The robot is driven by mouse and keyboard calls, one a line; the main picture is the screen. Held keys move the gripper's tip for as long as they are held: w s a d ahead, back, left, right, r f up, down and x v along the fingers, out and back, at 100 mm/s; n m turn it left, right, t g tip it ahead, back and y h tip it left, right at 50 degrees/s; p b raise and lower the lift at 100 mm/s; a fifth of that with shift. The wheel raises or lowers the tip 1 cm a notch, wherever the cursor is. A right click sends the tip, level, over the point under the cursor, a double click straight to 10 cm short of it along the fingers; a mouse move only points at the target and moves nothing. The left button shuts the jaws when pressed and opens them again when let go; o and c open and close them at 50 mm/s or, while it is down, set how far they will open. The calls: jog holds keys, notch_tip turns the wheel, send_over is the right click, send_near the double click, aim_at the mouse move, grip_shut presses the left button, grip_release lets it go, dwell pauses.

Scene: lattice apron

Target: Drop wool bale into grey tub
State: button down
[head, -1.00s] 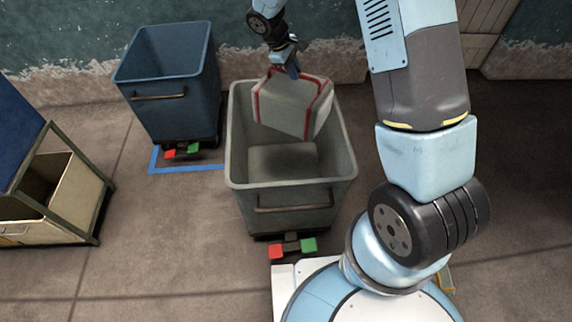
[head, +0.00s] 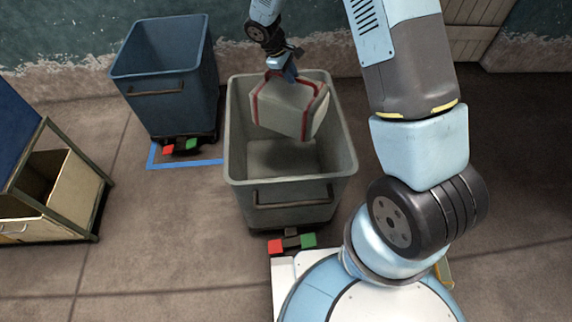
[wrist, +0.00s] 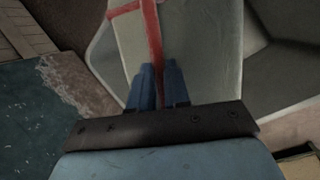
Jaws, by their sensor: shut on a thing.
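The wool bale (head: 284,106) is a pale grey-white block with red straps. My gripper (head: 287,76) is shut on its upper edge and holds it tilted over the grey tub (head: 292,192). In the head view the bale overlaps the tub's opening, and part of the tub's floor shows bare below it. I cannot tell exactly how deep the bale hangs. In the wrist view the blue fingers (wrist: 158,88) close on the bale (wrist: 190,45) at a red strap, with the tub's wall (wrist: 285,72) beyond it.
A blue tub (head: 165,82) stands to the left on a floor area marked with blue tape (head: 186,164). A cabinet-like cart (head: 50,205) stands at the far left. A wall (head: 350,25) runs behind, with a wooden door (head: 478,35) at the right. The floor between the tubs is clear.

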aim_at(292, 89)
jog(key=shift+f, duration=2.6)
jog(key=c, duration=1)
grip_release()
jog(key=v, duration=1.3)
jog(key=shift+a+r, duration=0.2)
jog(key=shift+r, duration=0.05)
